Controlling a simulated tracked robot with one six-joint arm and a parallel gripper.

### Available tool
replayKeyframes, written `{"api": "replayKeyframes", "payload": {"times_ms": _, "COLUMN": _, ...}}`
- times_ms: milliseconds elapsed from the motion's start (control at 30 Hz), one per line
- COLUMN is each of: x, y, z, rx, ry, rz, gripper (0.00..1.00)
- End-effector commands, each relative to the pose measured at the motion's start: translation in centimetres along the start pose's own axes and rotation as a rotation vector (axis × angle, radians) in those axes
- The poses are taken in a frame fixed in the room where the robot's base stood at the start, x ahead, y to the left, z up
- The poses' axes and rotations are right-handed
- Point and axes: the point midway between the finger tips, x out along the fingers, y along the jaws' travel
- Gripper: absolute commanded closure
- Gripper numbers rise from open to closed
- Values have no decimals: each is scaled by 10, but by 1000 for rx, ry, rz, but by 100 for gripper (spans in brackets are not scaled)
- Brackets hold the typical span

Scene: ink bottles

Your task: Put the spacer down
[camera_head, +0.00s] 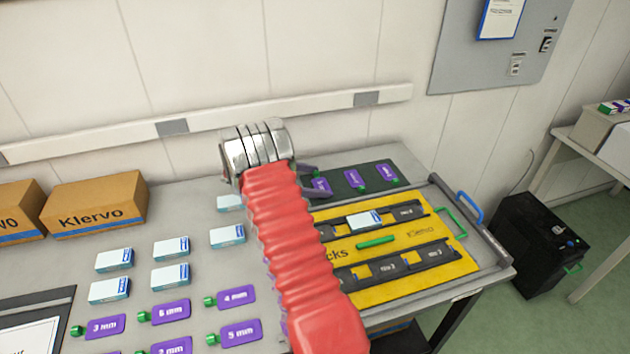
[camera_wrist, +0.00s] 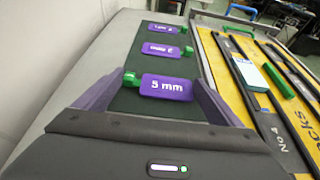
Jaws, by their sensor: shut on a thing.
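The spacer (camera_wrist: 166,87) is a purple plate marked "5 mm" with a green knob at its left end. In the wrist view it lies between the purple fingers of my gripper (camera_wrist: 158,80), which is shut on it. It is over the near end of a dark green mat (camera_wrist: 137,107); I cannot tell whether it touches the mat. In the head view the held spacer (camera_head: 321,186) shows beside my red-sleeved arm, partly hidden. Two more purple spacers, (camera_head: 353,178) and (camera_head: 386,173), lie in a row farther along the mat (camera_head: 337,176).
A yellow board (camera_head: 400,243) with black rails, a white-blue box (camera_head: 364,220) and a green bar (camera_head: 376,241) lies beside the mat. Several boxes and purple spacers (camera_head: 237,297) lie on the table at left. Brown cartons (camera_head: 95,205) stand behind them. The wall is behind the mat.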

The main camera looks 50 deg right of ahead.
Motion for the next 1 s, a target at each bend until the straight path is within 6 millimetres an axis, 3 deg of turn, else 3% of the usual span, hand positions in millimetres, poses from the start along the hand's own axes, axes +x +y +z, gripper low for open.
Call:
{"api": "replayKeyframes", "payload": {"times_ms": 300, "x": 1, "y": 0, "z": -3, "rx": 0, "ry": 0, "rz": 0, "gripper": 35}}
{"api": "replayKeyframes", "payload": {"times_ms": 333, "x": 1, "y": 0, "z": -4, "rx": 0, "ry": 0, "rz": 0, "gripper": 10}}
{"api": "replayKeyframes", "payload": {"times_ms": 467, "x": 1, "y": 0, "z": -3, "rx": 0, "ry": 0, "rz": 1, "gripper": 1}}
{"api": "replayKeyframes", "payload": {"times_ms": 833, "x": -1, "y": 0, "z": 1, "rx": 1, "ry": 0, "rz": 1, "gripper": 0}}
{"api": "replayKeyframes", "payload": {"times_ms": 1000, "x": -18, "y": 1, "z": 0, "rx": 0, "ry": 2, "rz": 3, "gripper": 0}}
